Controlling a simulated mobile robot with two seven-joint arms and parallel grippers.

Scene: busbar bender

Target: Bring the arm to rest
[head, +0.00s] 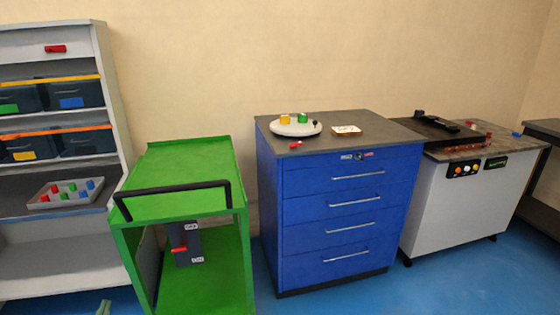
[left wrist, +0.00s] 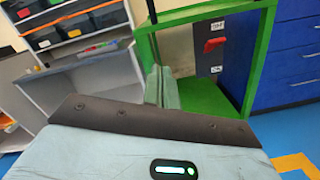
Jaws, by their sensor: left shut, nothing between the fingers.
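My left gripper shows only as a small grey-green tip (head: 104,308) at the bottom edge of the head view, in front of the green cart. In the left wrist view its two fingers (left wrist: 159,75) are together with nothing between them. They point toward the open lower part of the cart, and I see no contact with anything. My right gripper is in neither view.
A green cart (head: 180,165) holds a dark box with a red handle (head: 187,246) on its lower level. A grey shelf (head: 50,262) with bins stands left. A blue drawer cabinet (head: 340,215) and a white bender machine (head: 460,205) stand right. Blue floor lies in front.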

